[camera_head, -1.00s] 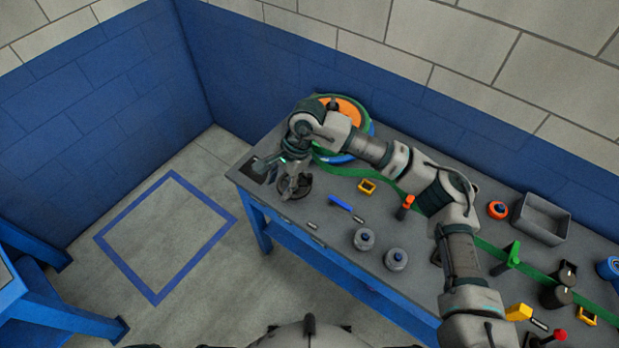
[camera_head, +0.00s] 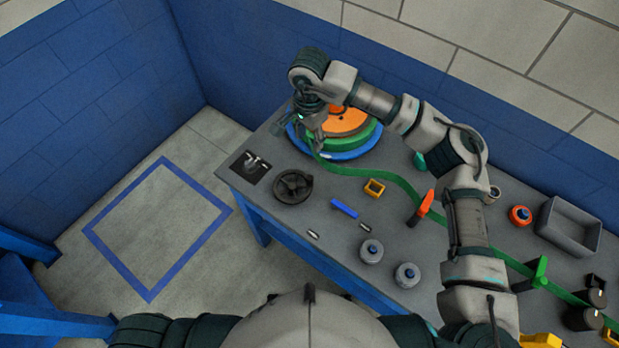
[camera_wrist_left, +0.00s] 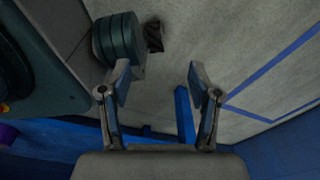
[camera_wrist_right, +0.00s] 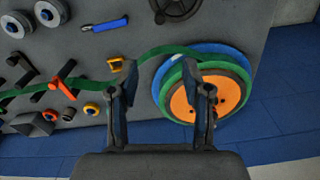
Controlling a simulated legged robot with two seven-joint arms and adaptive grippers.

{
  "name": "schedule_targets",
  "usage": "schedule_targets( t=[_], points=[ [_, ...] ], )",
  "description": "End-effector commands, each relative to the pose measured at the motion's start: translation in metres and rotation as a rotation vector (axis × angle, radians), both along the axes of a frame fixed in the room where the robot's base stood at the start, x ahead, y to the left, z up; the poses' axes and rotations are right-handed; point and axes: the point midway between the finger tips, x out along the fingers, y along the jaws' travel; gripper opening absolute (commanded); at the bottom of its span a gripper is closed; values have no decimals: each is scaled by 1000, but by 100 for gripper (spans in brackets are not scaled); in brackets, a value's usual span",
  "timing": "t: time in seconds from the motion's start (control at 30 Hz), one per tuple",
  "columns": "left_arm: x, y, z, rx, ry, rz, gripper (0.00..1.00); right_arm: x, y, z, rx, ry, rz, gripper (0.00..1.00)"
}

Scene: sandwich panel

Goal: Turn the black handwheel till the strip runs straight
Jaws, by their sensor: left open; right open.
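The black handwheel (camera_head: 293,186) lies at the left end of the grey bench, uncovered; it also shows at the top of the right wrist view (camera_wrist_right: 175,8). The green strip (camera_head: 396,181) leaves the reel and bends in a curve before running right along the bench; the bend also shows in the right wrist view (camera_wrist_right: 150,54). My right gripper (camera_head: 316,148) is open and empty, above the bench at the reel's left edge, apart from the handwheel. My left gripper (camera_wrist_left: 158,78) is open and empty over the floor, seen only in the left wrist view.
The reel with an orange face (camera_head: 345,121) stands behind the handwheel. A dark plate with a small lever (camera_head: 252,165) is left of the wheel. A blue-handled tool (camera_head: 344,208), orange clamp (camera_head: 425,204), several weights and a grey bin (camera_head: 567,226) occupy the bench.

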Motion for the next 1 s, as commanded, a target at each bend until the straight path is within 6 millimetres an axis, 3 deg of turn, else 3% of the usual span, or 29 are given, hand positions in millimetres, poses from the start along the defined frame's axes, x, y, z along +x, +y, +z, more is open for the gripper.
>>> schedule_targets(
  t=[0.03,0.2,0.47,0.57,1.0],
  points=[
    [4,-1,-11,0,-1,1,62,1,0,-16,0,4,0,49],
    [17,-4,-22,-2,-2,3,62,3,0,-40,1,12,-1,49],
    [24,-6,-22,-2,-3,4,62,2,0,-58,-1,16,-1,49],
    [22,-5,-22,-2,-2,4,62,2,0,-74,0,17,0,49],
    [11,-3,-26,-1,4,2,62,2,0,-177,0,18,-1,49]
  ],
)
